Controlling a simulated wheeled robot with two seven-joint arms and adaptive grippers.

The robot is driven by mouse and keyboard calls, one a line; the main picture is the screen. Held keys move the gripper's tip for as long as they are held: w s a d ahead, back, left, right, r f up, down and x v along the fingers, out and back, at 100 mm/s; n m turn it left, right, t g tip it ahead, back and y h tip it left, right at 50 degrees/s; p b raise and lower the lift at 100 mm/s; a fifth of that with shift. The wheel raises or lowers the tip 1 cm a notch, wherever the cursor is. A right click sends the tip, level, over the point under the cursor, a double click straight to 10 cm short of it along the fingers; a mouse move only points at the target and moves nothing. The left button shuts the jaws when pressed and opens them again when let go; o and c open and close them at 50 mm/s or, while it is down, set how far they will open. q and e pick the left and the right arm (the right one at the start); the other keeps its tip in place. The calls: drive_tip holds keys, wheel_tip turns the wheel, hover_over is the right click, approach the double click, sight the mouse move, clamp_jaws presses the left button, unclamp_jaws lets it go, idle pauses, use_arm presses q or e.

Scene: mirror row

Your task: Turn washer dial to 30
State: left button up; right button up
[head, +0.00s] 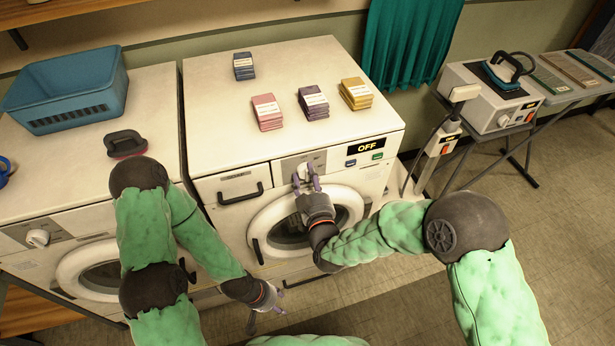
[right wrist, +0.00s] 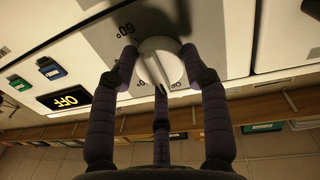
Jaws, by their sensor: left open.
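The middle washer (head: 228,140) has a white round dial (head: 304,171) on its front panel, with an OFF display (head: 370,146) to its right. In the right wrist view the dial (right wrist: 160,65) has a raised grip bar, and a "60°" mark shows beside it. My right gripper (head: 308,184) is at the dial, its fingers around it. In the right wrist view the fingertips (right wrist: 159,62) are close against both sides of the dial; I cannot tell whether they press on it. My left gripper (head: 270,298) is open and empty, low in front of the washer.
Pink (head: 267,112), purple (head: 313,102), yellow (head: 356,93) and dark blue (head: 244,66) stacks lie on the washer top. A drawer handle (head: 240,194) juts out left of the dial. A blue basket (head: 66,90) and black-handled tool (head: 125,144) are on the left washer.

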drive_tip(key=shift+r, duration=0.2)
drive_tip(key=shift+c, duration=1.2)
